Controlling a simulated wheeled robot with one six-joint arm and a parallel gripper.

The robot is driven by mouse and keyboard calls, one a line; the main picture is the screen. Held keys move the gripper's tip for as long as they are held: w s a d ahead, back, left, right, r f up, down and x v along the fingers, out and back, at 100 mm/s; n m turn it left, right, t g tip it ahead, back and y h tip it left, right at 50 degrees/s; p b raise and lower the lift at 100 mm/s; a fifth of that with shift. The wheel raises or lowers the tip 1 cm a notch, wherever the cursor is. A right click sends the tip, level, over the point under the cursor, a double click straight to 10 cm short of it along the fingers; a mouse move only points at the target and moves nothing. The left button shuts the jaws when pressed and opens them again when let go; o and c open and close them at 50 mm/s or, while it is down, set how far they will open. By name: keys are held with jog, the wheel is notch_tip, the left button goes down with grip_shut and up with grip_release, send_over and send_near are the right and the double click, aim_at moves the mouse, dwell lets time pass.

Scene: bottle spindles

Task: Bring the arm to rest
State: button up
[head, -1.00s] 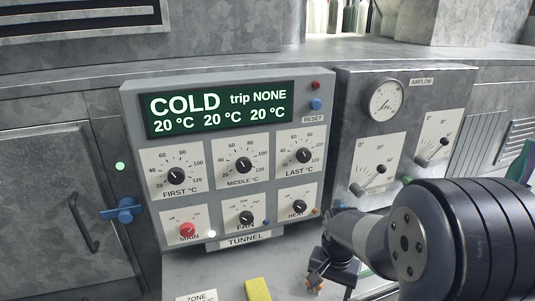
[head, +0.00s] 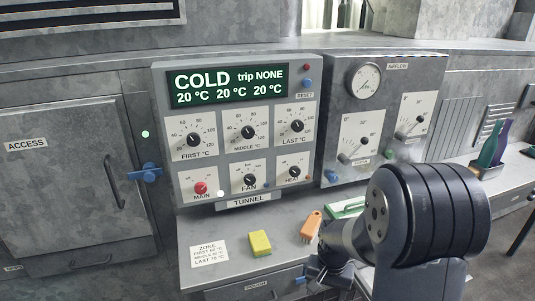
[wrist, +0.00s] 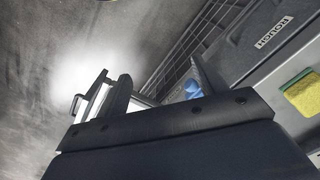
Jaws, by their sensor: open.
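My arm comes in from the right in the head view, its dark rounded link large in front. My gripper (head: 322,277) hangs low, in front of the counter's front edge, partly hidden by my own arm. In the wrist view my gripper (wrist: 162,88) shows two dark fingers set apart, with nothing held between them. A blue part (wrist: 192,89) shows behind the right finger, and a pale handled thing (wrist: 92,100) shows behind the left one. Whether the fingers touch either cannot be told.
The counter (head: 228,273) carries a zone card (head: 209,251), a yellow sponge (head: 260,243) and an orange-handled tool (head: 311,226). Behind stand the tunnel panel (head: 233,135), reading COLD, and the airflow panel (head: 376,125). A ROUGH drawer (wrist: 268,46) is close to my gripper.

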notch_tip(320, 180, down, 7)
jog(key=n, duration=0.1)
jog(key=shift+w+r, duration=0.15)
jog(key=shift+r, duration=0.05)
dwell(0.4)
